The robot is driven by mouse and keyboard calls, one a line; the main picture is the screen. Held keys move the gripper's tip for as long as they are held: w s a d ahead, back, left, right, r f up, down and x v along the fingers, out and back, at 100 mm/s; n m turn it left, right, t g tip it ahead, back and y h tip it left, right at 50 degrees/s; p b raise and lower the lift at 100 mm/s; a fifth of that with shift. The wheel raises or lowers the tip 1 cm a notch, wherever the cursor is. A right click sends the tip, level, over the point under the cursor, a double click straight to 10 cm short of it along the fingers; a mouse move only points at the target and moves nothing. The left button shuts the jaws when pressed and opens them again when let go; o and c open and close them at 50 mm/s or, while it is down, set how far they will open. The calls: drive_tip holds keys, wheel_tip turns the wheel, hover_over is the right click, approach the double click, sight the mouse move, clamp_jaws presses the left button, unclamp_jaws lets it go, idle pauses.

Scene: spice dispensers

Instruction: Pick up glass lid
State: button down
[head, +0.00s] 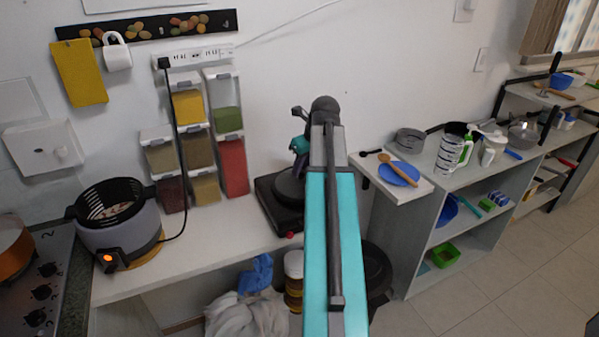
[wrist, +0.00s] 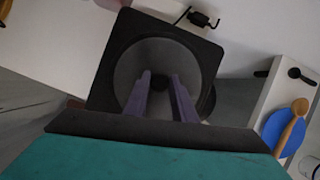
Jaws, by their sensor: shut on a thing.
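The glass lid (wrist: 135,66) is a round, see-through grey disc with a dark knob at its middle in the wrist view. It lies over the black hot plate (wrist: 104,92). My gripper (wrist: 161,78) has its two fingers close together at the lid's knob and is shut on it. I cannot tell whether the lid touches the hot plate or is just above it. In the head view the hot plate (head: 272,207) stands on the white counter, with a grey disc on it partly hidden by my arm. My gripper (head: 299,146) shows there only in part.
A small shelf to the right holds a blue plate (head: 398,173) and a wooden spoon (head: 392,163). The counter before the dispensers is clear.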

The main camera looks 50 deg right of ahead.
sight(303, 171)
drive_tip(key=shift+r+b, duration=0.4)
drive_tip(key=shift+r, duration=1)
drive_tip(key=shift+s+r, duration=0.15)
drive_tip(key=s+a+r+b, duration=0.1)
drive_tip(key=s+a+b, duration=0.1)
drive_tip(key=s, duration=1.3)
drive_tip(key=shift+s+r+b, duration=0.25)
drive_tip(key=shift+s+b, duration=0.05)
